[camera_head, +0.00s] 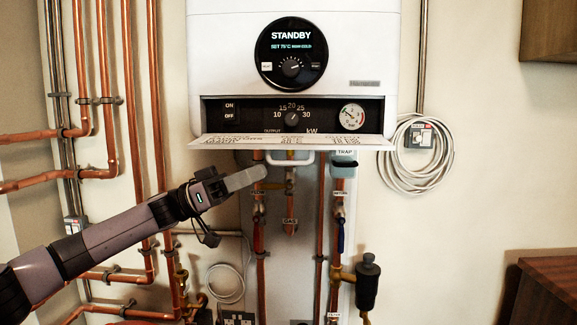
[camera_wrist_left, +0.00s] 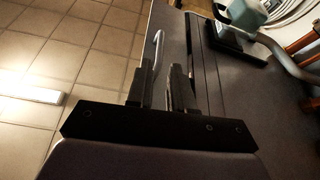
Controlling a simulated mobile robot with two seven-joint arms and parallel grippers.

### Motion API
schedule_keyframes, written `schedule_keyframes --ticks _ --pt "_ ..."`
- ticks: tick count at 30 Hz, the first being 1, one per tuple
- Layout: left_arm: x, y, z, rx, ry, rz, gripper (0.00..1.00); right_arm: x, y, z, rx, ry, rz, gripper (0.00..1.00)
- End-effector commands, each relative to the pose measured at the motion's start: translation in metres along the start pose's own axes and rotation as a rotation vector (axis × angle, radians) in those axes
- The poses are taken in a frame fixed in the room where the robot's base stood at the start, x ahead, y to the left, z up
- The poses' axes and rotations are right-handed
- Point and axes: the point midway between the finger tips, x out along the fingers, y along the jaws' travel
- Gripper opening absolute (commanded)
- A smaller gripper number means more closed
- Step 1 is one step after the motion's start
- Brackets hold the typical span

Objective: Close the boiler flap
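The boiler (camera_head: 290,100) hangs on the wall with its flap (camera_head: 225,143) folded down, sticking out below the control panel. A pale handle loop (camera_head: 291,163) hangs under the flap's middle. My left gripper (camera_head: 262,174) is below the flap, its fingertips just left of and slightly below the handle. In the head view its fingers show side-on as one grey bar. In the left wrist view two fingers (camera_wrist_left: 157,80) stand apart with a narrow empty gap. A pale curved bar (camera_wrist_left: 158,45) shows beyond them, probably the handle. My right gripper is not in view.
Copper pipes (camera_head: 108,90) run down the wall at left and below the boiler (camera_head: 320,220). A coiled white cable (camera_head: 390,165) hangs at right. A wooden cabinet (camera_head: 547,290) is at lower right. The wall between the cable and the cabinet is clear.

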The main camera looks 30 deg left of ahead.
Motion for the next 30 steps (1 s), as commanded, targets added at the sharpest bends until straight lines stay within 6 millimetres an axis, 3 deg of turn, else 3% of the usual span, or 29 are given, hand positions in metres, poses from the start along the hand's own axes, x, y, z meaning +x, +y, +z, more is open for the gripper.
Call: schedule_keyframes --ticks 12,23,26,30 --pt "0.059 0.001 0.0 0.001 0.001 0.002 0.21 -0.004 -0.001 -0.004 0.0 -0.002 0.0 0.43" --pt "0.067 0.0 0.001 0.001 -0.001 0.0 0.21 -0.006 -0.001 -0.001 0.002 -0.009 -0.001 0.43" --pt "0.067 0.0 0.001 0.001 0.0 0.0 0.0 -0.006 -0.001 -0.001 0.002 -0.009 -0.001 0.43" --pt "0.067 0.0 0.001 0.001 0.0 0.0 0.0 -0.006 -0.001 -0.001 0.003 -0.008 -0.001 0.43"
